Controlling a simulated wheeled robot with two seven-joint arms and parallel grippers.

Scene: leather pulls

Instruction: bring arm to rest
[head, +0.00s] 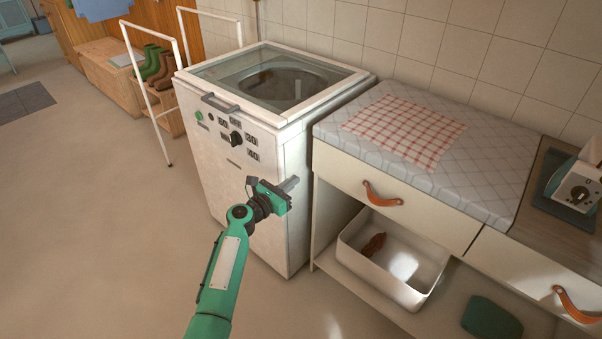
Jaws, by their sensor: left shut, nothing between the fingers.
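My left arm (222,275) is green and reaches up from the bottom of the head view. Its gripper (288,185) is shut and empty, in front of the white washing machine (225,170) in the picture. It appears apart from the machine, though the exact gap is hard to judge. My right gripper is out of view.
Right of the machine stands a cabinet with a quilted top, a checked cloth (403,130) and a drawer with a leather pull (382,194). Below is a white bin (390,268) holding something brown. A white rack (150,95) stands left.

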